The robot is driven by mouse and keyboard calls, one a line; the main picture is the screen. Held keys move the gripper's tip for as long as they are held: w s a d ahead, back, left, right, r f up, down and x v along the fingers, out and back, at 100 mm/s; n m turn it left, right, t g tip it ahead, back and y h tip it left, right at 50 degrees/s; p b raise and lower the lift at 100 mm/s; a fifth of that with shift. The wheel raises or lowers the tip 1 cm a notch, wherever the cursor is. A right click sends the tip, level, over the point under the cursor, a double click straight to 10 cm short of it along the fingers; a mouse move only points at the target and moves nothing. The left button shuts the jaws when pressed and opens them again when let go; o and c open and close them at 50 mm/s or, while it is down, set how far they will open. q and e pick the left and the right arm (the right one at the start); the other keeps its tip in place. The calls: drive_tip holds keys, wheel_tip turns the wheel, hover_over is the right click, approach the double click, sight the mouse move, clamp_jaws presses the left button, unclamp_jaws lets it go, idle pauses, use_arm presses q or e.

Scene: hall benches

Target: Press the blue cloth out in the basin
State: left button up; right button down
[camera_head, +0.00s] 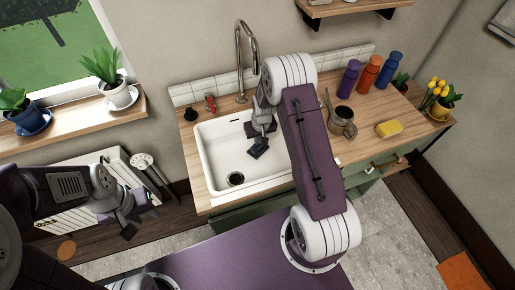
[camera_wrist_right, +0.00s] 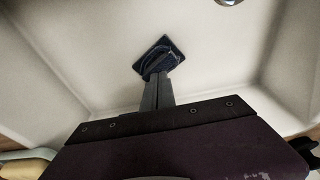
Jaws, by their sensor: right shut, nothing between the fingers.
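The white basin (camera_head: 215,160) is set into the wooden counter below a tall tap. The blue cloth (camera_head: 258,152) is a small dark folded patch low in the basin, right of the drain; in the right wrist view the cloth (camera_wrist_right: 166,46) lies against the white basin surface. My right gripper (camera_head: 260,140) reaches down into the basin. Its fingers (camera_wrist_right: 157,80) are shut with nothing between them, and their tips overlap the cloth; I cannot tell how firmly they touch. My left gripper (camera_head: 141,219) is open and empty, outside the basin to the left.
The tap (camera_head: 241,60) rises behind the basin. Right of it on the counter are several bottles (camera_head: 369,74), a dark mug (camera_head: 342,120), a yellow sponge (camera_head: 389,129) and a flower pot (camera_head: 440,108). A sill with potted plants (camera_head: 118,95) is at the left.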

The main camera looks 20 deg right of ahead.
sight(258, 146)
drive_tip(key=shift+f+b, duration=0.55)
drive_tip(key=shift+f, duration=0.25)
drive_tip(key=shift+s+a+f, duration=0.1)
drive_tip(key=shift+s+f, duration=0.15)
drive_tip(key=shift+s, duration=0.1)
idle(1.3)
drive_tip(key=shift+r, duration=0.1)
drive_tip(key=shift+w+r+p, duration=0.15)
drive_tip(key=shift+r+p, duration=0.45)
drive_tip(key=shift+p, duration=0.05)
wheel_tip(258, 146, up, 4)
drive_tip(key=p, duration=0.3)
drive_tip(key=shift+w+r, duration=0.15)
drive_tip(key=shift+r, duration=0.1)
drive_tip(key=shift+f, duration=0.1)
